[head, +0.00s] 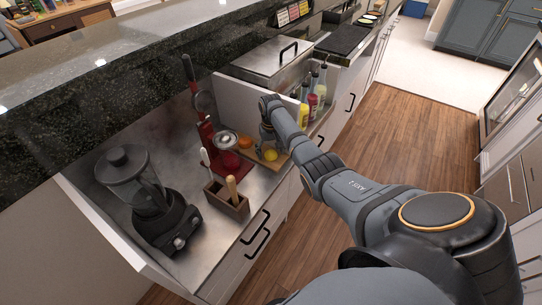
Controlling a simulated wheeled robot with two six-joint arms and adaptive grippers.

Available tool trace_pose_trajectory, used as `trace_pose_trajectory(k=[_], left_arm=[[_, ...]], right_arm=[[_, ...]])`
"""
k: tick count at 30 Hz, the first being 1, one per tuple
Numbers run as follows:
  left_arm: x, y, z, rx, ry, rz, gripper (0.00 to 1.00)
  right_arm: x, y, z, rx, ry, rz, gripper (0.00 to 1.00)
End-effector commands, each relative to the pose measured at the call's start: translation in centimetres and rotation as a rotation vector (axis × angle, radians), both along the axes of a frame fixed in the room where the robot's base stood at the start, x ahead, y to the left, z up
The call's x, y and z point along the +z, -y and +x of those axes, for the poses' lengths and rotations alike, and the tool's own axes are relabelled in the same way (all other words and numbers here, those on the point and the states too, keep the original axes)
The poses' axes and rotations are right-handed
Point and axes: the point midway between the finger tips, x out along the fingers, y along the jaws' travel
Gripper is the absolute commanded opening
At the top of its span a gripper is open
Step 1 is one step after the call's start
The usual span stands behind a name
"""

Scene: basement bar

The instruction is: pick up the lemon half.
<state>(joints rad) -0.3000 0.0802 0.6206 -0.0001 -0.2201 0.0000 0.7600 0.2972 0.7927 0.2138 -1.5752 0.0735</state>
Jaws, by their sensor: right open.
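A small yellow lemon half (271,155) lies on a wooden board (283,160) on the steel counter. My right gripper (265,143) reaches in from the right, pointing down, with its fingertips just above and behind the lemon half. It is open, and nothing shows held in it. The fingers are small and dark here, and I cannot tell whether they touch the fruit. My left gripper is not in view.
An orange fruit (245,142) lies just left of my right gripper. A red press (206,132), utensil box (228,205) and blender (142,195) stand to the left. Bottles (313,100) stand behind a white panel at right. A raised dark stone bar (110,85) runs behind.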

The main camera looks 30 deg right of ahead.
Motion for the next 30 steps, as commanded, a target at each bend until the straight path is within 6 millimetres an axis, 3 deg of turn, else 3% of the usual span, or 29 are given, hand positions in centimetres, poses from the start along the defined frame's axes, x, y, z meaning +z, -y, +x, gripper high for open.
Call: trace_pose_trajectory(k=[1,13,23,30], left_arm=[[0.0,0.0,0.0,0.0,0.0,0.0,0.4],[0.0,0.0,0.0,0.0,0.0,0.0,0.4],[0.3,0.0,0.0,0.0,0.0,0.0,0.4],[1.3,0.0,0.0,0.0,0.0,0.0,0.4]], right_arm=[[0.0,0.0,0.0,0.0,0.0,0.0,0.76],[0.1,0.0,0.0,0.0,0.0,0.0,0.24],[0.8,0.1,0.1,0.0,0.003,-0.001,0.24],[5.0,0.1,0.1,0.0,0.005,-0.001,0.24]])
